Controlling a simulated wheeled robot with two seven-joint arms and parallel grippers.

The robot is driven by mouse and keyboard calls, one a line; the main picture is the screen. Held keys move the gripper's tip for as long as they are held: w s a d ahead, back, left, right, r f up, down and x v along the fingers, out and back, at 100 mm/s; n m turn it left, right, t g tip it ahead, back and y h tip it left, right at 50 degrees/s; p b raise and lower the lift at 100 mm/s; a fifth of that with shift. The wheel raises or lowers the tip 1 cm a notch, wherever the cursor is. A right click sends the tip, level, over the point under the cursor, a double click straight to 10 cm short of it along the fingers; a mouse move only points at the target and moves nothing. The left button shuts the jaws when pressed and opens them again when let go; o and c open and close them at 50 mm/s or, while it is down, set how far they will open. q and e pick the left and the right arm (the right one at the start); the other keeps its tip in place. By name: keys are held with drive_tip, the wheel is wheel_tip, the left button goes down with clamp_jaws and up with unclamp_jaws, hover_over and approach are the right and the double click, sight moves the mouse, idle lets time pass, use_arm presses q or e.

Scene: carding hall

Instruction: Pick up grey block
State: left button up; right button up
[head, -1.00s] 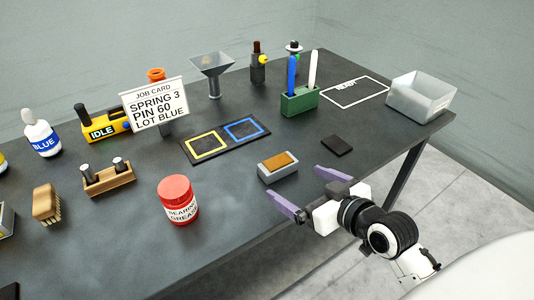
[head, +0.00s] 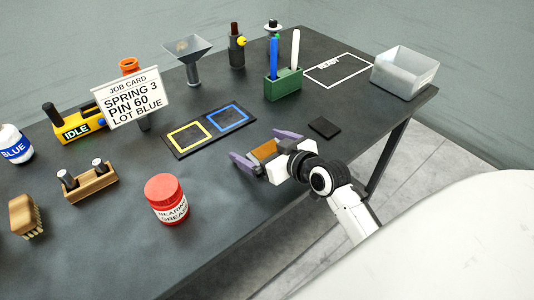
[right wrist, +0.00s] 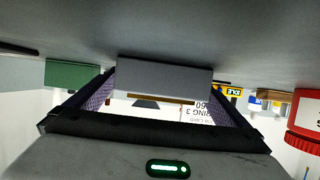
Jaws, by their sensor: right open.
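The grey block (head: 265,150), with a brown top, lies on the dark table near its front edge. My right gripper (head: 263,147) is open, with its purple fingers reaching to either side of the block; its white body hides part of the block. In the right wrist view, the picture is upside down and the grey block (right wrist: 165,75) shows between the two fingers. I cannot tell whether either finger touches it. My left gripper is not in view.
A flat black piece (head: 324,127) lies right of the block. The red grease jar (head: 166,200) stands to the left. Behind are the pad with yellow and blue squares (head: 180,150), the green pen holder (head: 284,84) and the clear bin (head: 404,73).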

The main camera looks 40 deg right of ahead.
drive_tip(key=shift+w+f, duration=0.15)
drive_tip(key=shift+w, duration=0.25)
drive_tip(key=c, duration=1.5)
drive_tip(key=shift+r, duration=0.2)
